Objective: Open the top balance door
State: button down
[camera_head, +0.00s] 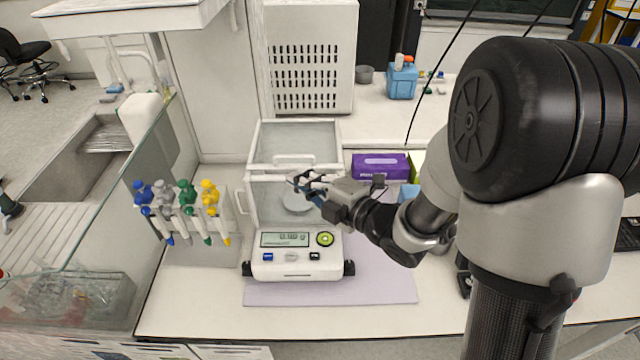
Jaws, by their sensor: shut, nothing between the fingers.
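The balance (296,263) stands on a pale purple mat, with its display and buttons facing the front. Its glass draft shield (262,202) rises behind the display, and a round pan (297,203) shows inside through the glass. The top door (295,146) is a glass panel with a light frame and a handle (294,159) near its front edge. It appears to cover the top of the shield. My gripper (298,181) is shut and empty, at the front upper edge of the shield, just below and in front of the handle. Whether it touches the glass cannot be told.
A pipette rack (190,240) with several colored pipettes stands left of the balance. A purple box (380,166) is behind my gripper at the right. A white perforated cabinet (312,60) stands behind. The bench front (200,310) is clear.

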jog(key=w, duration=0.2)
jog(key=w+a, duration=0.1)
jog(key=w, duration=0.1)
jog(key=w+f, duration=0.1)
jog(key=w, duration=0.1)
jog(key=shift+a+f, duration=0.1)
jog(key=shift+a, duration=0.25)
